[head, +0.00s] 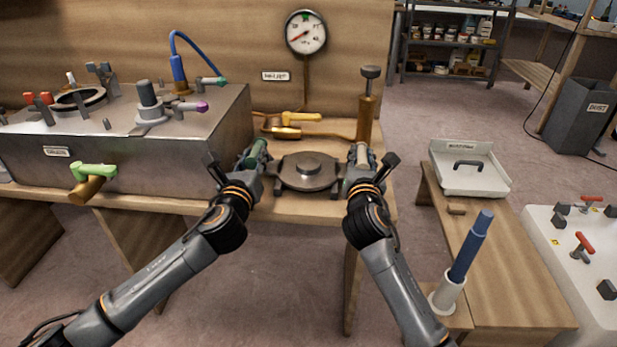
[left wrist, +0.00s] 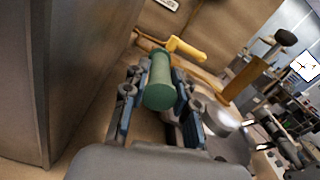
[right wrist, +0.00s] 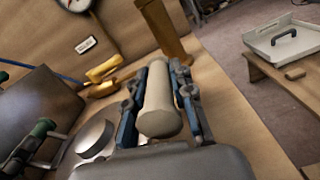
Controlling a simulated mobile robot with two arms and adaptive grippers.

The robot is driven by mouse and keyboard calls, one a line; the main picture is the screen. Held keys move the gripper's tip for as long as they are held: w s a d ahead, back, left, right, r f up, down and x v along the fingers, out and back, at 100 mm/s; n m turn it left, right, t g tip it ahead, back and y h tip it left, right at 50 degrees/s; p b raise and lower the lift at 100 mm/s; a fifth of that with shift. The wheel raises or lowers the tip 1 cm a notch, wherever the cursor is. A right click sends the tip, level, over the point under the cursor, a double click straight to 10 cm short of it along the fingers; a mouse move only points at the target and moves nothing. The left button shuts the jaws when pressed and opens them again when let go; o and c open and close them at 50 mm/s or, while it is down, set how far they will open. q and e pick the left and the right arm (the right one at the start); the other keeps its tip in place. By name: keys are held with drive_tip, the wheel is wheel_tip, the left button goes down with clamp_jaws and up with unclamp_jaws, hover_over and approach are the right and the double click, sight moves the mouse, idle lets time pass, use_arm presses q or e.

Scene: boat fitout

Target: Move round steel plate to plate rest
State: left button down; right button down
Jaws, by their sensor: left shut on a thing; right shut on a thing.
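The round steel plate (head: 308,170), a grey disc with a raised centre knob, is level between my two grippers at the bench's front. It has a green handle on its left and a cream handle on its right. My left gripper (head: 255,160) is shut on the green handle (left wrist: 161,82). My right gripper (head: 362,160) is shut on the cream handle (right wrist: 158,98). Small dark supports show at the plate's lower edge; whether it touches them I cannot tell. I cannot pick out the plate rest for sure.
A steel cabinet (head: 190,145) with valves stands close left of my left gripper. Behind the plate are a yellow-handled brass valve (head: 295,125), a brass post (head: 367,115) and a gauge (head: 306,32). A low bench (head: 490,240) with a white tray (head: 470,178) stands right, across a floor gap.

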use_arm(q)
drive_tip(key=c, duration=1.5)
unclamp_jaws()
drive_tip(key=shift+a+f, duration=0.15)
drive_tip(key=shift+f, duration=0.05)
use_arm(e)
drive_tip(key=c, duration=1.5)
unclamp_jaws()
drive_tip(key=shift+d+f, duration=0.15)
drive_tip(key=shift+f, duration=0.1)
use_arm(q)
drive_tip(key=o, duration=0.5)
drive_tip(key=shift+s+r, duration=0.1)
drive_tip(key=shift+r, duration=0.05)
drive_tip(key=shift+c, duration=0.2)
use_arm(e)
drive_tip(key=o, duration=0.4)
drive_tip(key=shift+s+r, duration=0.1)
drive_tip(key=shift+r, duration=0.1)
drive_tip(key=shift+c, duration=0.2)
